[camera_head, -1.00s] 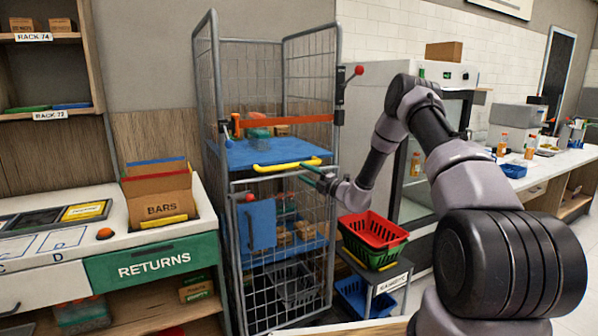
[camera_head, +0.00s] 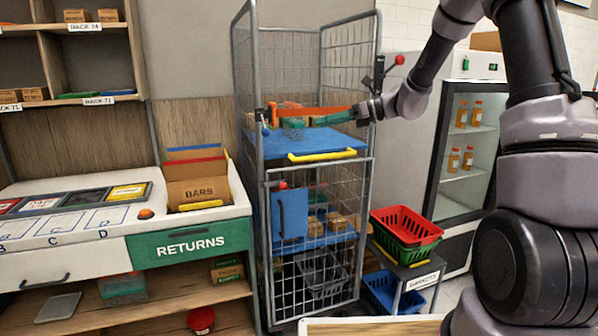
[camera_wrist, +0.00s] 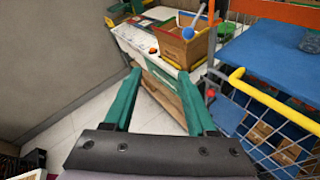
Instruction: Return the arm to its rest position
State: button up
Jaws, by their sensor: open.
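My gripper (camera_head: 367,110) is at the right front of the wire cage trolley (camera_head: 257,200), near the right end of its orange strap (camera_head: 318,112) and above the blue shelf. In the wrist view my gripper's two green fingers (camera_wrist: 160,98) are spread apart with nothing between them. Beyond them, that view shows floor and the returns counter. My arm reaches in from the right side of the head view, with its elbow out of the top of the picture. I cannot tell whether the fingers touch the strap or the cage.
The blue shelf (camera_head: 290,143) has a yellow handle (camera_head: 322,155). Red and green baskets (camera_head: 407,226) stand on a small stand right of the cage. A glass-door fridge (camera_head: 462,150) is behind my arm. The returns counter (camera_head: 190,243) with a BARS box (camera_head: 198,190) is at left.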

jog(key=s+d+r+n+t+h, duration=0.1)
jog(key=s+d+n+h, duration=0.3)
jog(key=s, duration=0.6)
jog(key=s+d+r+n+t+h, duration=0.1)
jog(key=s+d+r+n+h, duration=0.3)
jog(key=s+d+n, duration=0.3)
jog(key=s+d+r+n+t+h, duration=0.2)
jog(key=s+d+n+h, duration=0.2)
jog(key=s+n, duration=0.5)
jog(key=s+d, duration=0.1)
jog(key=s, duration=0.3)
jog(key=shift+d+r, duration=0.35)
